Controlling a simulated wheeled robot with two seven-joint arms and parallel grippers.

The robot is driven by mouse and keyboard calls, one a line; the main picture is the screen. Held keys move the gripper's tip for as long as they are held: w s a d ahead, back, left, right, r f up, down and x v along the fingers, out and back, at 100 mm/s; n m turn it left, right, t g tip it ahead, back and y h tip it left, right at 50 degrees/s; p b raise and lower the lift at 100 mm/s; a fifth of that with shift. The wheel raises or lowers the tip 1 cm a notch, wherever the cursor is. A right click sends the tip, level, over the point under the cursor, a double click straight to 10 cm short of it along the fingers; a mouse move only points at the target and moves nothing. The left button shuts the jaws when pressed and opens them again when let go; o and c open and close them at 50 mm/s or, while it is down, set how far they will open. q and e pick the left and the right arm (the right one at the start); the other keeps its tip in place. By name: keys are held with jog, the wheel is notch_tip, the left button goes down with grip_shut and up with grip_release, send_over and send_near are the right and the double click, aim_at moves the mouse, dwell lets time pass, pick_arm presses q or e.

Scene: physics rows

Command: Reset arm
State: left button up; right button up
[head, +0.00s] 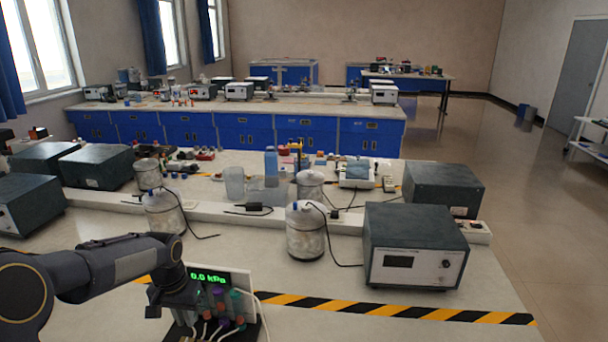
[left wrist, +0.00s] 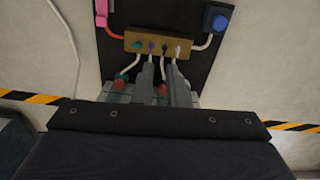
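My left arm comes in from the left in the head view, and its gripper (head: 180,303) points down at the left side of a pressure device with a green "0.0 kPa" display (head: 210,278). In the left wrist view the grey fingers (left wrist: 158,82) stand a little apart, with a narrow gap and nothing visibly held. Beyond them is a tan block (left wrist: 160,46) with several coloured connectors and white tubes, on a black board. Whether the fingers touch the device cannot be told. My right gripper is out of view.
A yellow-black striped line (head: 390,310) crosses the near table. A grey instrument box (head: 415,246) and glass jars (head: 306,231) with cables stand behind it. More dark boxes (head: 96,167) stand at left. The tabletop right of the device is mostly clear.

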pick_arm(q)
jog(key=s+d+r+t, duration=0.1)
jog(key=s+d+r, duration=0.1)
jog(key=s+r, duration=0.5)
jog(key=s+d+r+n+t+h, duration=0.1)
jog(key=s+d, duration=0.3)
jog(key=s, duration=0.6)
jog(key=s+d+r+n+t+h, duration=0.1)
jog(key=s+d, duration=0.4)
jog(key=s, duration=0.5)
jog(key=shift+r+t+h, duration=0.35)
jog(key=shift+t+h, duration=0.45)
jog(key=shift+t, duration=0.2)
jog(key=shift+a, duration=0.1)
